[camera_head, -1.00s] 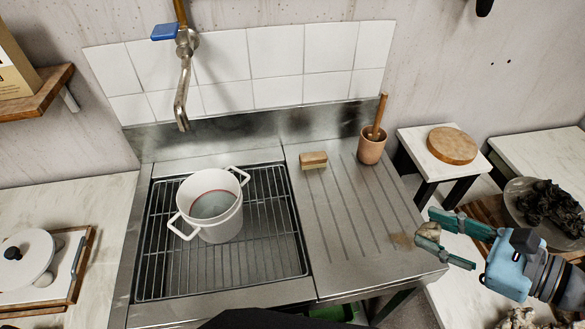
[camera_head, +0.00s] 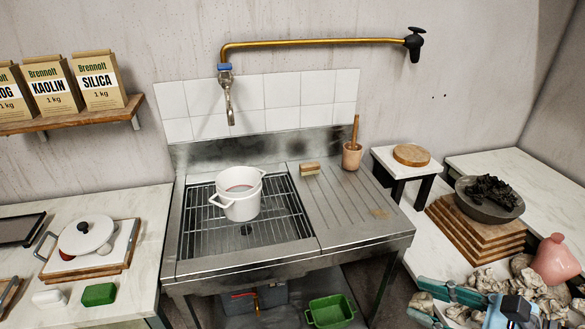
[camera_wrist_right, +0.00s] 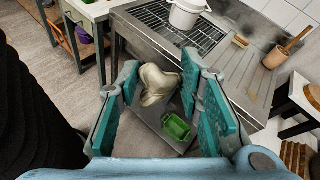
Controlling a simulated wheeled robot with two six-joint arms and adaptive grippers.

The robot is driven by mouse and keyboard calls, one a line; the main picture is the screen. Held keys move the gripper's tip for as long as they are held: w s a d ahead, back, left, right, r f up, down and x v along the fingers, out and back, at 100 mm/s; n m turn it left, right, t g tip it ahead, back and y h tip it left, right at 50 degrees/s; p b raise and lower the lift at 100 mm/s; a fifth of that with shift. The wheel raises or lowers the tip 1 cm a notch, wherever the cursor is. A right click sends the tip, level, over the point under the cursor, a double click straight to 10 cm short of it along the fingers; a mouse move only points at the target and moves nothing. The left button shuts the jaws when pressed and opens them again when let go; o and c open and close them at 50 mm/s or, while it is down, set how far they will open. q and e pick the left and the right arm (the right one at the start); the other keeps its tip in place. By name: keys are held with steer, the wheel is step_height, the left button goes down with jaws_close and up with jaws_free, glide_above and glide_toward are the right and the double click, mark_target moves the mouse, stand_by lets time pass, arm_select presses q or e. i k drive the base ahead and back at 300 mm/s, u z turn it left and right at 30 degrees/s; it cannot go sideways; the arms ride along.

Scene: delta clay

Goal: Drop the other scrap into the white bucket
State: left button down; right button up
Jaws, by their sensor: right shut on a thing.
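The white bucket (camera_head: 241,208), a round two-handled pot, stands upright on the wire rack in the steel sink. Its inside looks greyish with a reddish line; what it holds is unclear. It also shows at the top of the right wrist view (camera_wrist_right: 187,14). My right gripper (camera_head: 417,299) is at the lower right of the head view, right of and in front of the sink unit, away from the bucket. It is shut on a lumpy grey-beige clay scrap (camera_wrist_right: 157,86), seen between its teal fingers in the right wrist view. My left gripper is not in view.
A wooden brush block (camera_head: 310,168) and a clay cup with a wooden handle (camera_head: 352,158) stand on the drainboard. A brass tap (camera_head: 228,95) hangs behind the bucket. A green tub (camera_head: 330,311) sits below. A pile of clay lumps (camera_head: 520,285) lies right of my gripper.

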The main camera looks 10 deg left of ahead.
mark_target(246, 217)
steer(key=u, duration=0.65)
steer(key=i, duration=0.6)
steer(key=u, duration=0.75)
steer(key=i, duration=0.65)
steer(key=z, duration=0.2)
